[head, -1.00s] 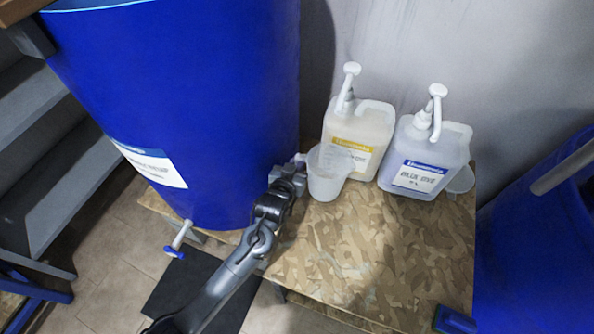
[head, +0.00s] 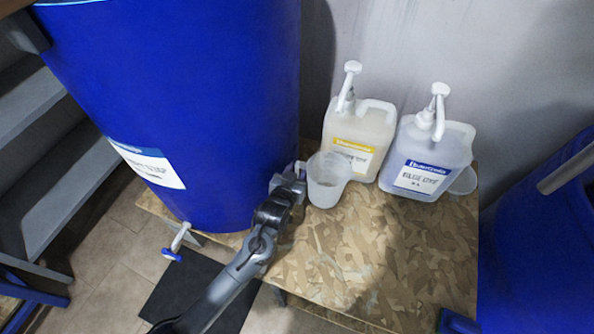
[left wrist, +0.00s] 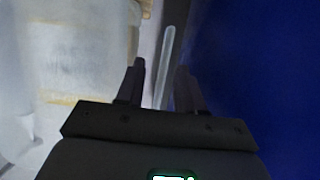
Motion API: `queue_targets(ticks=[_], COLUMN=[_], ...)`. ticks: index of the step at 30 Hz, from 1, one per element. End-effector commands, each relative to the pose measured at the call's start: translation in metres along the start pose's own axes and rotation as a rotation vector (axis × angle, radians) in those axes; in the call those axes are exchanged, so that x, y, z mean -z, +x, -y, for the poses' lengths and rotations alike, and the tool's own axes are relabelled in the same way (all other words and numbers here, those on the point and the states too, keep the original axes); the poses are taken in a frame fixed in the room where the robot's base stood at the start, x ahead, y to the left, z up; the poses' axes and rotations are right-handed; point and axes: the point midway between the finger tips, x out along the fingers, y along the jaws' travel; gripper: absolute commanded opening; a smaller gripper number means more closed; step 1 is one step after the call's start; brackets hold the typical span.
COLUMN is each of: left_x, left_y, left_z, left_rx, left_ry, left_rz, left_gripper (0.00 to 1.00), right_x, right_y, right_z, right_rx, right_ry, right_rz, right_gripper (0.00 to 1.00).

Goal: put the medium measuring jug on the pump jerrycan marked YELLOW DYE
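A translucent measuring jug (head: 327,182) stands in front of the pump jerrycan with the yellow label (head: 356,140), at its lower left. My left gripper (head: 299,172) is at the jug's left side, between it and the big blue drum. In the left wrist view my left gripper's fingers (left wrist: 160,72) are apart, on either side of a pale upright strip (left wrist: 162,70) that looks like the jug's handle, with small gaps beside it. Another clear jug (head: 463,181) is partly hidden behind the right jerrycan; I cannot compare its true size. My right gripper is not in view.
A second pump jerrycan marked BLUE DYE (head: 424,165) stands close on the right. A large blue drum (head: 190,100) rises at the left, another blue drum (head: 535,245) at the right. The front of the wood-chip board table (head: 390,255) is clear.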

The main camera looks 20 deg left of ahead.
Motion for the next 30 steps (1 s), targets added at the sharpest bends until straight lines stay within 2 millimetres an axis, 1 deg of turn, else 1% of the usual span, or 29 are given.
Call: queue_targets(ticks=[5, 8, 11, 21, 25, 30], left_x=[0.003, 0.003, 0.004, 0.005, 0.004, 0.004], left_y=[-0.001, -0.009, -0.023, -0.085, -0.103, -0.117], left_z=[0.000, 0.000, 0.000, 0.000, 0.000, 0.000], left_rx=[0.000, -0.001, 0.000, -0.001, 0.000, 0.000], left_ry=[0.000, 0.000, -0.001, 0.000, -0.001, 0.000], left_rz=[-0.002, 0.001, 0.002, 0.001, 0.002, 0.000], left_gripper=[0.37, 0.37, 0.37, 0.37, 0.37, 0.37], right_x=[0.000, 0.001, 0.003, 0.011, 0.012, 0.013], right_y=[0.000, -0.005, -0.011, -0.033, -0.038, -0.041], right_z=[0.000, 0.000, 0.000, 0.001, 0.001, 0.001], right_rx=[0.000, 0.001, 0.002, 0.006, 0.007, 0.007], right_ry=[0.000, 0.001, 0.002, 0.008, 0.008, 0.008], right_rz=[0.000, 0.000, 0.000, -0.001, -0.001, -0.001], right_gripper=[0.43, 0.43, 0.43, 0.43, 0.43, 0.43])
